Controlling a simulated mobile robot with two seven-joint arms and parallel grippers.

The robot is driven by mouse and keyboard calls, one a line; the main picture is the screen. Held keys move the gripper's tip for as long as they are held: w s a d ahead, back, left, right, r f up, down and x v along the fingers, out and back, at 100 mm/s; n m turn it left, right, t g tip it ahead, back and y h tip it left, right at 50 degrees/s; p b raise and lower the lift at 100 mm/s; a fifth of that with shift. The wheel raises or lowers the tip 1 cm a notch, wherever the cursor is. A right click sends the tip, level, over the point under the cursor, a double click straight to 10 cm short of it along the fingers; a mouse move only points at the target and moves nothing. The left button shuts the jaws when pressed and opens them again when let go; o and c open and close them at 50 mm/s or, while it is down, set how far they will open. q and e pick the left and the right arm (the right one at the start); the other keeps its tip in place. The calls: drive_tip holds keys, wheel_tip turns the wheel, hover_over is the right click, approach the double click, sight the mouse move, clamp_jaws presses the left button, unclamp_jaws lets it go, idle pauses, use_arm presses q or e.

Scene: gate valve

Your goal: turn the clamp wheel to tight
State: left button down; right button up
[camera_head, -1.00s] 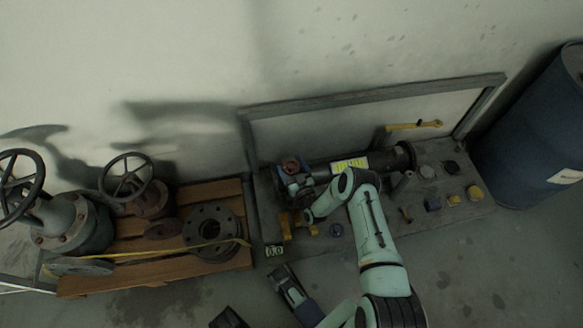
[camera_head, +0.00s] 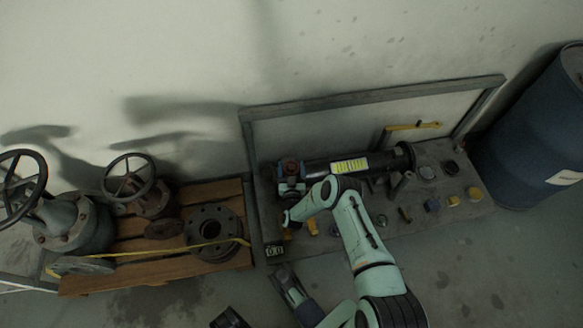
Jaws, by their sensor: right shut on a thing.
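A red-brown clamp wheel (camera_head: 290,165) sits at the left end of the dark pipe (camera_head: 320,169) on the bench. My right arm reaches in from the lower right, its wrist bent just in front of the pipe's left end. My right gripper (camera_head: 291,185) is at the wheel and looks shut on it; its fingertips are small, dark and partly hidden by the wrist. The pipe carries a yellow label (camera_head: 350,166). A small display (camera_head: 274,251) stands at the bench's front left corner.
Yellow blocks (camera_head: 312,228) and other small parts lie along the grey bench (camera_head: 400,222). A yellow wrench (camera_head: 415,126) is behind the pipe. A pallet (camera_head: 125,278) with valves and a flange is at left; a blue drum (camera_head: 530,140) is at right.

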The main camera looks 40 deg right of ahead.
use_arm(q)
drive_tip(key=shift+s+f, duration=0.1)
drive_tip(key=shift+s, duration=0.1)
use_arm(e)
drive_tip(key=shift+a+f+m+g+h, duration=0.1)
drive_tip(key=shift+m+g+h, duration=0.6)
drive_tip(key=shift+g+h, duration=0.2)
use_arm(q)
drive_tip(key=shift+s, duration=0.1)
use_arm(e)
drive_tip(key=o, duration=1)
use_arm(q)
drive_tip(key=w+d+r+t+p, duration=0.1)
drive_tip(key=w+r+t+p, duration=0.2)
drive_tip(key=w+r, duration=0.3)
drive_tip(key=shift+w+m+p, duration=0.3)
drive_tip(key=shift+w+p, duration=0.2)
drive_tip(key=shift+w, duration=0.7)
use_arm(e)
drive_tip(key=v, duration=1.3)
drive_tip(key=shift+s+a, duration=0.15)
drive_tip(key=shift+a, duration=0.05)
